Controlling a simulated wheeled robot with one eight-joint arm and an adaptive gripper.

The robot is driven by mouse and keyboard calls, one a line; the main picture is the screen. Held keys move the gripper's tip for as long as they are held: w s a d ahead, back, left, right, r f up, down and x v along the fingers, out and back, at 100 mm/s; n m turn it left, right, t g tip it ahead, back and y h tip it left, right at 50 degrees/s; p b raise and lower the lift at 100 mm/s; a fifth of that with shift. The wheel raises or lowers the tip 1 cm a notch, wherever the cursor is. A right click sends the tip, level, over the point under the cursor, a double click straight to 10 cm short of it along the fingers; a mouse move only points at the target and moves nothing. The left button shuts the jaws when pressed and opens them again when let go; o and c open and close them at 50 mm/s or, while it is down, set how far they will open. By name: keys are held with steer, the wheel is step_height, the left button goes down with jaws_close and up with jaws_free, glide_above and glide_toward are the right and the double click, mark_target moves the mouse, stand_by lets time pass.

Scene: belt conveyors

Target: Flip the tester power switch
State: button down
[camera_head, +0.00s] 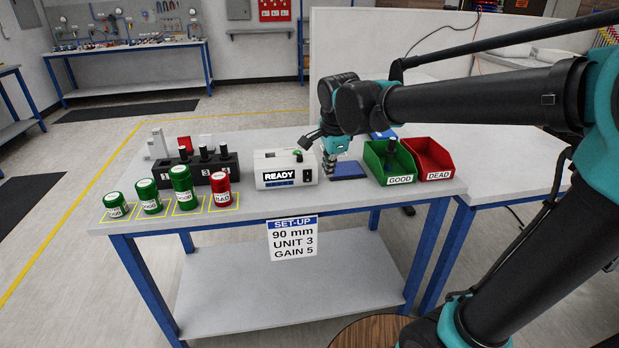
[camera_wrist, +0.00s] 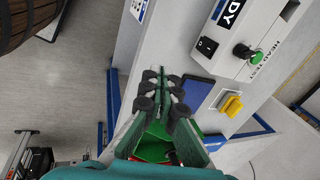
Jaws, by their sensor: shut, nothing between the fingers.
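The tester (camera_head: 285,170) is a white box on the table, with a panel reading READY. In the wrist view the tester (camera_wrist: 236,33) is at the upper right. A black rocker switch (camera_wrist: 207,46) is set in its face, beside a round green button (camera_wrist: 243,51) near the label HEAD TEST. Which way the rocker is tipped is too small to tell. My gripper (camera_head: 328,170) is just right of the tester, pointing down above the table. In the wrist view my gripper (camera_wrist: 165,92) has its fingers together and empty, apart from the switch.
A blue pad (camera_head: 349,170) lies right of the tester. A green GOOD bin (camera_head: 399,181) and a red DEAD bin (camera_head: 437,175) stand further right. Several labelled cans (camera_head: 183,187) and a black rack (camera_head: 201,166) are on the left. A yellow block (camera_wrist: 232,105) shows near the pad.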

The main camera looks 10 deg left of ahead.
mark_target(308, 177)
steer(key=shift+m, duration=0.8)
steer(key=a+r, duration=0.1)
steer(key=a, duration=0.1)
steer(key=a+r, duration=0.1)
steer(key=a, duration=0.1)
steer(key=shift+r, duration=0.2)
steer(key=x, duration=0.9)
steer(key=shift+f, duration=0.15)
steer(key=w, duration=0.2)
steer(key=a+f, duration=0.1)
steer(key=shift+w, duration=0.4)
steer(key=shift+w+a+f, duration=0.1)
steer(key=shift+w+a, duration=0.05)
steer(key=shift+w, duration=0.45)
